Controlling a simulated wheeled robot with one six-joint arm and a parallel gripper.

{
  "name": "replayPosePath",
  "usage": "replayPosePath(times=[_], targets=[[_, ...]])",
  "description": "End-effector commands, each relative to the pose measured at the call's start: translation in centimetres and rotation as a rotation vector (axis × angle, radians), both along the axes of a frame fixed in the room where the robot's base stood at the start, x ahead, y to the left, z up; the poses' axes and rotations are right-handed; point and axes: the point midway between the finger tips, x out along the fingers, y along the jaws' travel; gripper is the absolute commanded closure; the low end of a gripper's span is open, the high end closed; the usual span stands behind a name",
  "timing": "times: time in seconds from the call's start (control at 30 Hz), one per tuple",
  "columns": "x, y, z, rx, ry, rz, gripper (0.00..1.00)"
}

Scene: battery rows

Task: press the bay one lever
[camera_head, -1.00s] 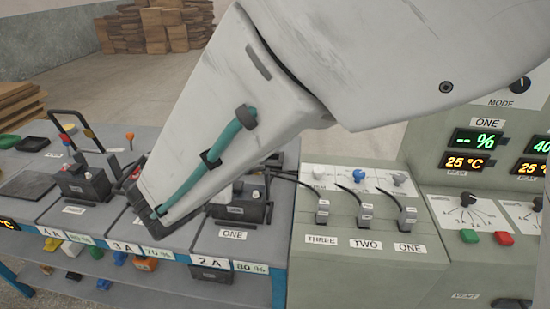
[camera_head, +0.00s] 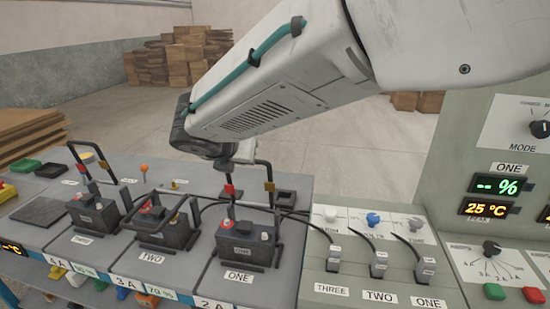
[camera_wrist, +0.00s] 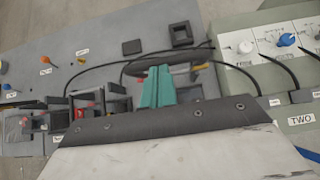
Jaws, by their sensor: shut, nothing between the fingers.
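The bay one lever (camera_head: 271,200) is a black frame standing upright over the black battery (camera_head: 245,243) labelled ONE. Red and yellow clips sit on its two posts. The left part of its top is partly hidden behind my arm's end. My gripper (camera_wrist: 158,72) shows teal fingers, shut and empty, in the wrist view. In the head view it is mostly hidden by my wrist, close above and left of the lever. A dark bar passes near the fingertips in the wrist view; I cannot tell whether they touch.
Battery TWO (camera_head: 167,229) has its lever lowered, and battery THREE (camera_head: 93,213) has its lever raised. Black cables run right to the plugs on the grey-green console (camera_head: 345,290), with knobs behind. The bench behind bay one holds small dark blocks.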

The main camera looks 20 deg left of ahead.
Motion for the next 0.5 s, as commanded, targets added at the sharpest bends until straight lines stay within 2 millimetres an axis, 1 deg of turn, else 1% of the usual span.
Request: replayPosePath(times=[0.2, 0.5], targets=[[1.3, 0.0, 0.4, 0.001, 0.0, -0.002, 1.0], [1.9, -0.2, 0.5, -0.001, -0.002, -0.004, 1.0]])
